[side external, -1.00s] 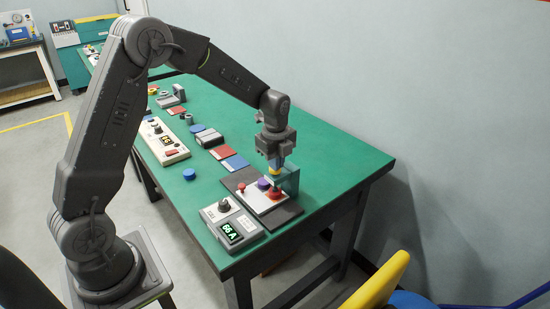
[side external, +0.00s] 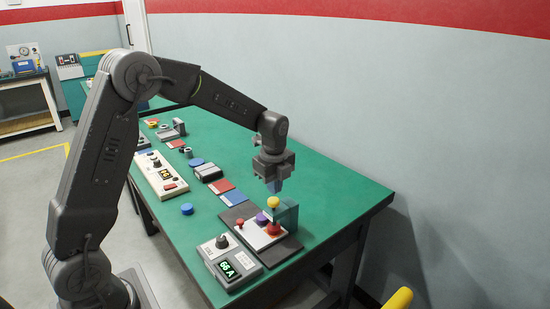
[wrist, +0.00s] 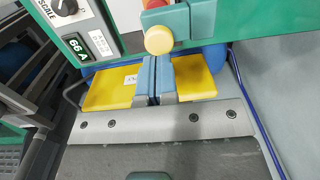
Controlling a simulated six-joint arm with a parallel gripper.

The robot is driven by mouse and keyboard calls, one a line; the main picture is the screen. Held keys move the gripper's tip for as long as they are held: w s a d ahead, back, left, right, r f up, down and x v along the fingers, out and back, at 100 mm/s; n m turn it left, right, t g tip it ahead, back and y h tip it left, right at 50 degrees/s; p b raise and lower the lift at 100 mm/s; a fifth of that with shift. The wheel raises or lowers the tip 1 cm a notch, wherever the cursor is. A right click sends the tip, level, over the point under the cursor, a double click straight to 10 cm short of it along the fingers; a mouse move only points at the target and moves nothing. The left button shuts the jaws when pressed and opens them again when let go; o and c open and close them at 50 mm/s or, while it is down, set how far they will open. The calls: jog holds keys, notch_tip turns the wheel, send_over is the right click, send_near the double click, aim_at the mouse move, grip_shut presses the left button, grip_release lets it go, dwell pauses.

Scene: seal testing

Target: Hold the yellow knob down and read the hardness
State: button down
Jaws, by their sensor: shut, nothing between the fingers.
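The yellow knob (side external: 273,202) stands upright above a red base (side external: 274,230) on the tester, beside a green block (side external: 287,214). My gripper (side external: 274,190) is shut and empty, pointing down just above the knob, seemingly with a small gap. In the wrist view my gripper's closed blue fingertips (wrist: 156,62) appear close to the round yellow knob (wrist: 158,40); contact cannot be made out there. The hardness display (side external: 229,269) is lit, and in the wrist view the display (wrist: 76,47) reads 66 A. A SCALE dial (wrist: 66,7) is beside it.
A purple knob (side external: 262,218) and a small red knob (side external: 239,223) are close by on the tester's plate. Blue and red pads (side external: 232,197) and a white control box (side external: 161,176) lie farther along the green bench (side external: 335,188). The bench's right part is clear.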

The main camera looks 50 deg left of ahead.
notch_tip(320, 180, up, 10)
jog(key=shift+d, duration=0.3)
jog(key=shift+r, duration=0.1)
jog(key=s+d+r+n+t, duration=0.1)
jog(key=s+d+r+n, duration=0.25)
jog(key=s, duration=0.25)
jog(key=s+d+r+n+t, duration=0.1)
jog(key=s+d+r+n, duration=0.1)
jog(key=s+n, duration=0.25)
jog(key=s+d+f+n+t, duration=0.1)
jog(key=s+n, duration=0.4)
jog(key=s, duration=0.2)
jog(key=s+d+f+n+t, duration=0.1)
jog(key=s+d+n+t, duration=0.1)
jog(key=s+n, duration=0.3)
jog(key=s, duration=0.2)
jog(key=shift+s+d+f+h, duration=0.2)
jog(key=shift+s+f+h, duration=0.1)
jog(key=shift+f, duration=0.05)
